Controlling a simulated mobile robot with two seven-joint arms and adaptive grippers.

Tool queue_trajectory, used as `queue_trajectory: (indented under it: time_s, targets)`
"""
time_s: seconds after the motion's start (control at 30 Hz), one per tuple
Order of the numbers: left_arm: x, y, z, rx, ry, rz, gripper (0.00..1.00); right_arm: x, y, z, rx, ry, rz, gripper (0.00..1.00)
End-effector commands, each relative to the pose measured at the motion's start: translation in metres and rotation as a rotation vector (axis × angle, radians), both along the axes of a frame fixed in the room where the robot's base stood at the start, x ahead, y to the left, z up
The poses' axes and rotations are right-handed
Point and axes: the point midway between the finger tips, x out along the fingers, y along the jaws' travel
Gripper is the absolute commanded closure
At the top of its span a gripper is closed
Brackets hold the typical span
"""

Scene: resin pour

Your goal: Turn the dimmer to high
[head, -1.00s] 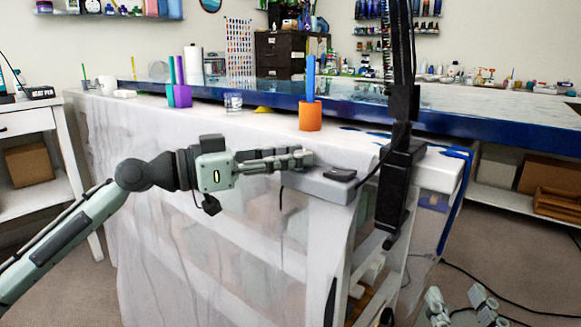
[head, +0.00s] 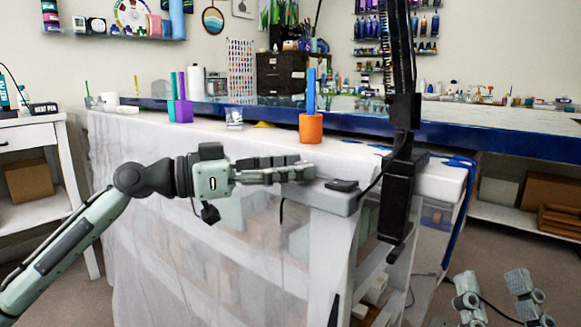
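A grey box with a black knob (head: 342,185) on top, which looks like the dimmer, sits at the front edge of the white-covered table. Its grey casing (head: 332,200) shows below the knob. My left gripper (head: 308,172) reaches in from the left, level, with its fingertips over the left end of the box and a little left of the knob. Its fingers overlap in this view, so the gap between them is hidden. My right gripper (head: 498,290) is low at the bottom right, away from the table, with its fingers spread and empty.
An orange cup (head: 311,128) with blue sticks and a purple cup (head: 180,111) stand on the table. A black upright post (head: 397,200) with a cable stands just right of the box. A blue-edged slab (head: 460,135) lies behind.

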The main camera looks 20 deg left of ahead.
Motion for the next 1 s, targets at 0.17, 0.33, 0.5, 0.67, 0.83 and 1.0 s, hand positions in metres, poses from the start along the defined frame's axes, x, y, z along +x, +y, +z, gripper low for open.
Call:
queue_trajectory:
  time_s: [0.17, 0.33, 0.5, 0.67, 0.83, 1.0]
  targets:
    - [-0.001, 0.000, -0.001, 0.000, 0.001, -0.001, 0.51, 0.000, 0.000, -0.001, -0.001, 0.003, 0.000, 0.60]
    - [-0.010, 0.013, -0.002, 0.001, 0.005, 0.000, 0.51, 0.000, 0.000, -0.001, 0.000, 0.003, 0.001, 0.60]
    - [-0.029, 0.038, -0.003, 0.001, 0.006, 0.001, 0.51, 0.000, 0.000, -0.001, -0.001, 0.003, 0.000, 0.60]
    - [-0.048, 0.064, -0.001, -0.003, 0.003, 0.001, 0.51, 0.000, 0.000, -0.001, -0.001, 0.002, 0.000, 0.60]
    - [-0.063, 0.085, 0.000, -0.003, 0.000, 0.001, 0.51, 0.000, 0.000, -0.001, -0.001, 0.002, 0.000, 0.60]
    - [-0.071, 0.095, 0.000, 0.000, 0.000, 0.000, 0.51, 0.000, 0.000, -0.001, -0.001, 0.002, 0.000, 0.60]
